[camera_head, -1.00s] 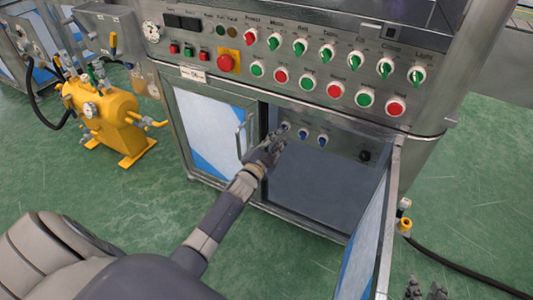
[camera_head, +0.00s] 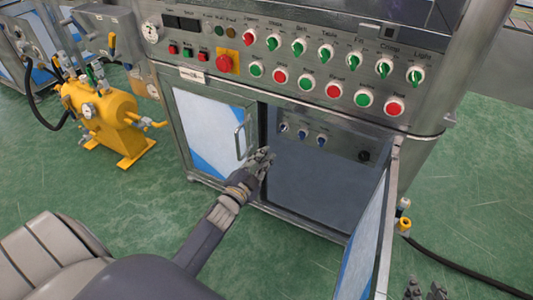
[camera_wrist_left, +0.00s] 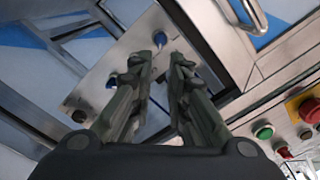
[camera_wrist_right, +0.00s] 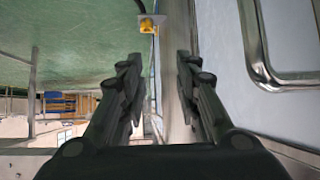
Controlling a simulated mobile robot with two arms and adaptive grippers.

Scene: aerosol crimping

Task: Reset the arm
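My left gripper (camera_head: 264,158) is in front of the cabinet's open doorway, near the edge of the left door. It is apart from the row of small blue-and-white knobs (camera_head: 302,134) on the inner panel. In the left wrist view its fingers (camera_wrist_left: 157,62) stand apart with nothing between them, and a blue knob (camera_wrist_left: 160,40) shows beyond the tips. My right gripper (camera_head: 426,291) is low at the bottom right of the head view, partly cut off. In the right wrist view its fingers (camera_wrist_right: 160,66) are apart and empty, beside a door panel.
The machine's control panel (camera_head: 320,65) carries several buttons and switches above the cabinet. The left door (camera_head: 208,130) has a handle; the right door (camera_head: 368,240) swings outward between my arms. A yellow tank (camera_head: 105,110) stands at left. A black hose (camera_head: 465,270) lies on the green floor.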

